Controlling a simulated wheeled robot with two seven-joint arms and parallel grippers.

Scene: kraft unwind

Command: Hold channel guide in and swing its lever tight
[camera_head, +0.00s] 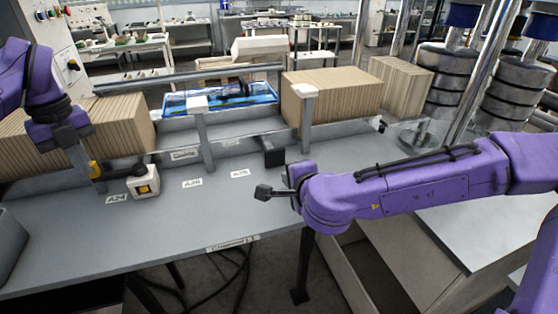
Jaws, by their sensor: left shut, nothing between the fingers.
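My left gripper (76,143) hangs from the purple arm at the left, in front of the left stack of brown boards. It is shut and holds nothing. Just below it, a grey upright (85,163) with a yellow part (95,170) shows, partly covered by the gripper; I cannot tell whether they touch. I cannot tell for sure which part is the channel guide or its lever. A white block with a yellow-and-black face (146,186) stands right of it on the table. My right gripper (270,190) is over the table's middle; its jaw opening is unclear.
Two more grey uprights (206,148) (305,122) stand along the rail. Brown board stacks (125,125) (335,98) and a blue tray (176,107) lie behind. The grey table (150,238) is clear at the front. A dark block (273,157) is near my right gripper.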

